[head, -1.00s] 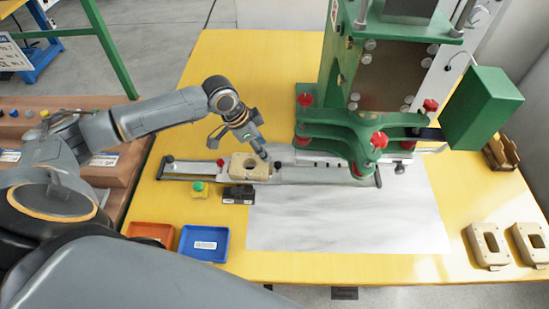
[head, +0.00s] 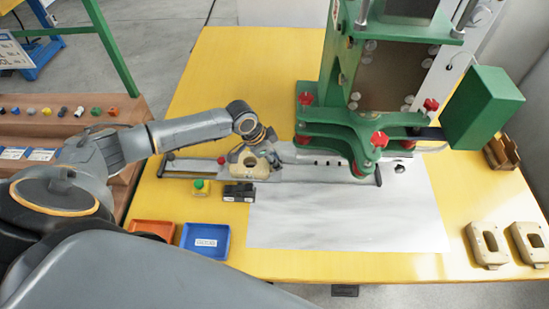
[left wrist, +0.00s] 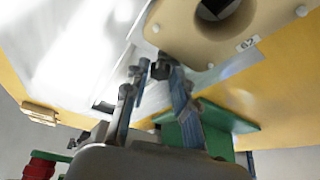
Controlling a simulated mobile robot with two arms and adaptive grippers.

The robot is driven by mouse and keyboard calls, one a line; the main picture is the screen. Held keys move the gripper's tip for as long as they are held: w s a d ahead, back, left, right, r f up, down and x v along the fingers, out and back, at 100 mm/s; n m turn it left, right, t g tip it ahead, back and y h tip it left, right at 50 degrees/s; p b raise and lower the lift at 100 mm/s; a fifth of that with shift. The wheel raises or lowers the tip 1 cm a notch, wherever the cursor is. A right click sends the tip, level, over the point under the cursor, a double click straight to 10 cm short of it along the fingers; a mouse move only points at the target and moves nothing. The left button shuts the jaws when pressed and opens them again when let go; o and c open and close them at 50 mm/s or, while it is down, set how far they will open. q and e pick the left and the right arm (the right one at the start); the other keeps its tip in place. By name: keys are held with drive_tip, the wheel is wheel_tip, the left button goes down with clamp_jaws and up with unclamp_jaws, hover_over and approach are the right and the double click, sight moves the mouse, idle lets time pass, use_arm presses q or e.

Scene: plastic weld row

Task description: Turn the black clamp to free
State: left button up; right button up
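The beige block (head: 248,168) with a round hole sits on the grey rail fixture (head: 205,168). It also fills the top of the left wrist view (left wrist: 205,35), with a "62"-like label. A small black piece, apparently the black clamp (left wrist: 160,70), is beside the block's edge in the left wrist view. My left gripper (left wrist: 157,75) has its two fingers apart, with the tips on either side of this black piece; contact is unclear. In the head view the left gripper (head: 254,147) is right at the block, and the clamp is hard to make out. My right gripper is not in view.
The green press (head: 330,130) with red knobs stands right of the block. A black device (head: 238,193) and a green button on a yellow box (head: 201,188) lie in front. A blue tray (head: 205,242) and an orange tray (head: 152,229) are nearer. Two beige parts (head: 487,245) lie right.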

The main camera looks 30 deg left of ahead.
use_arm(q)
clamp_jaws()
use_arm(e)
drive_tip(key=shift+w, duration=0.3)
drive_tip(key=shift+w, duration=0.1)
use_arm(q)
drive_tip(key=m+b, duration=0.1)
drive_tip(key=m+g+b, duration=0.1)
drive_tip(key=m, duration=0.1)
drive_tip(key=shift+w+f+h, duration=0.1)
drive_tip(key=shift+w+h, duration=0.1)
drive_tip(key=shift+h, duration=0.1)
drive_tip(key=shift+w+a+m+g+b, duration=0.15)
drive_tip(key=shift+m+g+b, duration=0.4)
drive_tip(key=shift+m, duration=0.85)
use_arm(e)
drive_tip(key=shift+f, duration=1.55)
use_arm(q)
drive_tip(key=o, duration=0.7)
unclamp_jaws()
drive_tip(key=shift+c, duration=0.2)
drive_tip(key=shift+r, duration=0.2)
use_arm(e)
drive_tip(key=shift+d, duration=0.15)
